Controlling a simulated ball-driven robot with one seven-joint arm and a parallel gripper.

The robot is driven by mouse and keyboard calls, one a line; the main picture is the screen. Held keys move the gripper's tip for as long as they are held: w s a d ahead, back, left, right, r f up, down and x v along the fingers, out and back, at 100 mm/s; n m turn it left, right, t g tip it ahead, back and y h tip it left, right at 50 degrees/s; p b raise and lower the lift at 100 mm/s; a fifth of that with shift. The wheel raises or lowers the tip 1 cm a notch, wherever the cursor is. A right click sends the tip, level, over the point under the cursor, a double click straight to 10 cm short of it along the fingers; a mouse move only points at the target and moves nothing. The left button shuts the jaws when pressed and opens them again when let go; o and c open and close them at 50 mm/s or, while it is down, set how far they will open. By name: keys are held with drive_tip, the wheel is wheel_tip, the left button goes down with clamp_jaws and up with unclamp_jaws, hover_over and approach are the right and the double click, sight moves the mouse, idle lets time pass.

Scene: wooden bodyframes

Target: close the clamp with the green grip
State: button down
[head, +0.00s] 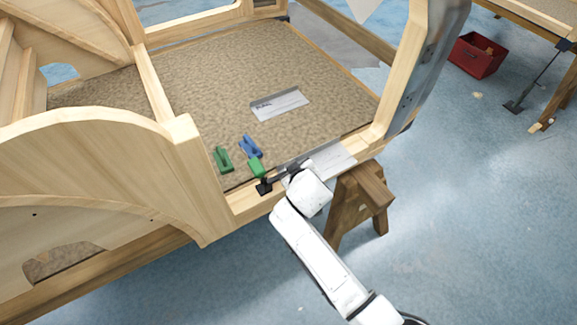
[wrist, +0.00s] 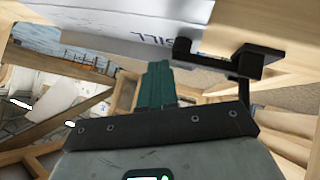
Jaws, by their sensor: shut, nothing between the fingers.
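The clamp has a bright green grip (head: 257,167) and a black base (head: 264,187) on the light wooden rail at the frame's front edge. The grip stands raised above the base. My gripper (head: 280,177) is just right of the clamp, low over the rail, its dark fingers pointing left toward it. In the wrist view my gripper (wrist: 156,75) shows as dark green fingers, shut together and empty. Black clamp parts (wrist: 260,60) lie ahead and right of the fingers there. Whether the fingers touch the clamp I cannot tell. The green grip is not clearly identifiable in the wrist view.
A blue grip (head: 250,147) and a darker green one (head: 223,158) lie close behind the clamp. A tall wooden side panel (head: 185,155) stands left. A sawhorse (head: 360,200) supports the frame.

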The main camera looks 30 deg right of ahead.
wheel_tip(320, 180, up, 4)
drive_tip(key=shift+w+a+f+p, duration=0.1)
drive_tip(key=shift+f+p, duration=0.15)
drive_tip(key=shift+p, duration=0.8)
drive_tip(key=s+r, duration=0.7)
drive_tip(key=shift+a+r, duration=0.15)
drive_tip(key=shift+a, duration=0.05)
drive_tip(key=s+f+m+g+y, duration=0.1)
drive_tip(key=s+f+g, duration=0.2)
drive_tip(key=s, duration=1)
drive_tip(key=s+f+m+g+y, duration=0.1)
drive_tip(key=s+g, duration=0.4)
drive_tip(key=s, duration=0.9)
wheel_tip(320, 180, down, 2)
drive_tip(key=shift+d+f+y, duration=0.2)
drive_tip(key=shift+y, duration=0.5)
